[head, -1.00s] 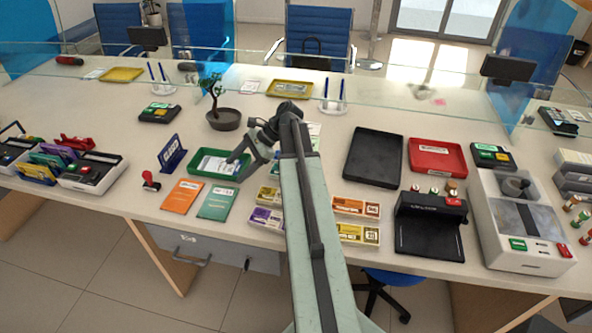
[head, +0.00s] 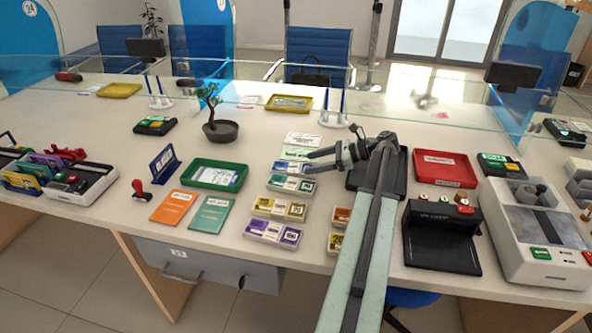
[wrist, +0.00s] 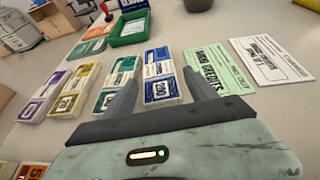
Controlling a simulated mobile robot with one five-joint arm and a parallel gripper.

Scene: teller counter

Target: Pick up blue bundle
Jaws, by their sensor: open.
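The blue bundle (head: 289,168) lies flat on the counter in a column of banded bundles. In the wrist view it (wrist: 160,78) lies ahead, between the lines of my two fingers. My gripper (head: 310,162) is open and empty, at the right side of the blue bundle in the head view. In the wrist view my gripper (wrist: 163,83) has its left finger over the gap by the green bundle (wrist: 110,85). Its right finger overlaps the edge of a pale green slip (wrist: 222,72). I cannot tell the fingertips' exact height.
Yellow (head: 280,208) and purple (head: 272,233) bundles lie nearer the front edge. A white slip (head: 303,138) lies beyond the pale green one. A green tray (head: 190,180) stands left; a black tray (head: 362,183) lies partly under my arm. A potted bonsai (head: 220,130) stands behind.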

